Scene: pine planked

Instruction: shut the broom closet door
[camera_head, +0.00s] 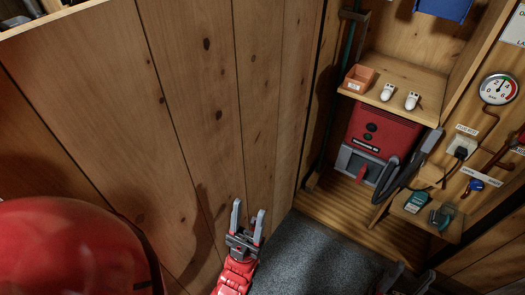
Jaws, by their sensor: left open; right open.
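The broom closet (410,80) stands open at the right, with its inside in plain view. A pine planked panel (190,110) with dark knots fills the left and middle and ends at a dark edge beside the closet; I cannot tell whether this is the closet door or a wall. My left gripper (247,216) is open and empty, its fingers pointing up the picture, in front of the panel's lower part. I cannot tell whether it touches the panel. My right gripper (414,274) is open at the bottom edge, mostly cut off.
Inside the closet are a red machine (382,135), a shelf (412,78) with an orange box (359,78), and a green pole (348,55). A gauge (498,89) and a small ledge (436,229) with tools are at the right. Grey floor (315,255) lies clear between my grippers.

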